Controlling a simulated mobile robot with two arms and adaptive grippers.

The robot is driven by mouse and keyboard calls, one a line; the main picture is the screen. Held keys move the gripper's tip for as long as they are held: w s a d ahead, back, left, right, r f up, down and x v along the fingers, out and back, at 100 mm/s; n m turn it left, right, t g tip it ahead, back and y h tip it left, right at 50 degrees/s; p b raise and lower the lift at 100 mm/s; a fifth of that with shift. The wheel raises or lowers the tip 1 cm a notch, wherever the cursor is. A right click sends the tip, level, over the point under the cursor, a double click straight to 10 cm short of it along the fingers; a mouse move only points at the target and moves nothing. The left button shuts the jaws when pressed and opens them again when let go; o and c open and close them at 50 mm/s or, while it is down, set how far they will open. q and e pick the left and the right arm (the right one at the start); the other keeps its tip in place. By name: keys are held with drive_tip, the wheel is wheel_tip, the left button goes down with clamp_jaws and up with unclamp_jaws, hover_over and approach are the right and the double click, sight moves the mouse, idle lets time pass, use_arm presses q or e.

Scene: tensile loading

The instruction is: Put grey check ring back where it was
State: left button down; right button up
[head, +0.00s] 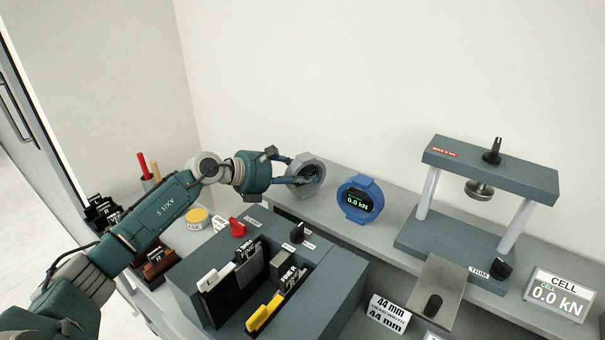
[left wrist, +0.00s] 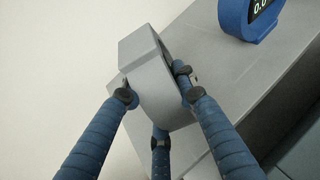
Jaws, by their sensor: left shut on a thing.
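The grey check ring (head: 305,199) stands upright at the back of the grey bench, left of the blue ring gauge. My left gripper (head: 303,178) is shut on the grey ring, reaching it from the left. In the left wrist view the ring (left wrist: 152,85) sits between the blue fingers of the gripper (left wrist: 158,98). The ring's lower edge is close to the bench top; I cannot tell whether it touches. The ring's face is partly hidden by the fingers. My right gripper is not in view.
The blue ring gauge (head: 360,198) reading 0.0 kN stands just right of the grey ring. A green load frame (head: 490,178) stands further right. A green block with slots and knobs (head: 270,285) is in front. A yellow-lidded tin (head: 197,216) is at the left.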

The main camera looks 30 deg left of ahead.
use_arm(q)
drive_tip(key=shift+r, duration=0.2)
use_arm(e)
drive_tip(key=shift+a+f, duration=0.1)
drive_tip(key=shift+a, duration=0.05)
use_arm(q)
drive_tip(key=c, duration=1.7)
unclamp_jaws()
drive_tip(key=shift+f, duration=0.25)
drive_tip(key=o, duration=0.3)
drive_tip(key=shift+s, duration=0.1)
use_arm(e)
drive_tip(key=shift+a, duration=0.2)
